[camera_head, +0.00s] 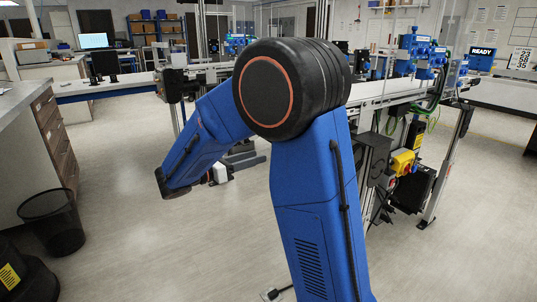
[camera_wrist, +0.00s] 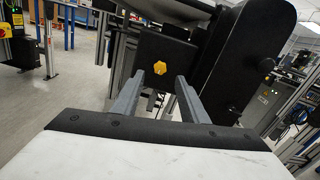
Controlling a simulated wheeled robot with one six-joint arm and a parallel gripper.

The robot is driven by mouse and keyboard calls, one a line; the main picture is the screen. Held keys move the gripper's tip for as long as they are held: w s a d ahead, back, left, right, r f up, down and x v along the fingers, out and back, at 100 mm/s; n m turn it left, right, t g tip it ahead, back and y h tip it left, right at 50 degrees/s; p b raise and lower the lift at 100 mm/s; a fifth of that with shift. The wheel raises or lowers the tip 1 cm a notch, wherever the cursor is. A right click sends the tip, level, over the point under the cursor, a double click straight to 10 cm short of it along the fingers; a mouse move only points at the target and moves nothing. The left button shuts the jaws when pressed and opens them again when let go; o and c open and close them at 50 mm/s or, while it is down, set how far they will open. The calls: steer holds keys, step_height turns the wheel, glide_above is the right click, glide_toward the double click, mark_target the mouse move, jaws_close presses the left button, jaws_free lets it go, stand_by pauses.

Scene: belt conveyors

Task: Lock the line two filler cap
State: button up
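In the wrist view a yellow lobed knob (camera_wrist: 159,68) sits on the face of a black box (camera_wrist: 166,56). It may be the filler cap; no label is readable. My gripper (camera_wrist: 160,80) points at this face, its two grey fingers wide apart with nothing held between them. The knob shows in the gap between the fingertips, apparently beyond them. I cannot tell how far, and no contact is visible. In the head view my blue arm reaches left and down, and the gripper fingers cannot be made out there. The knob cannot be made out there either.
A conveyor (camera_head: 385,90) with blue units (camera_head: 412,45) runs behind my arm at right. A READY screen (camera_head: 481,60) stands at far right. A drawer cabinet (camera_head: 55,130) and a dark bin (camera_head: 53,220) stand at left. Open floor (camera_head: 130,150) lies between them and my arm.

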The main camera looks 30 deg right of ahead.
steer(key=d, duration=0.6)
steer(key=shift+d, duration=0.25)
steer(key=shift+w, duration=0.1)
jaws_close()
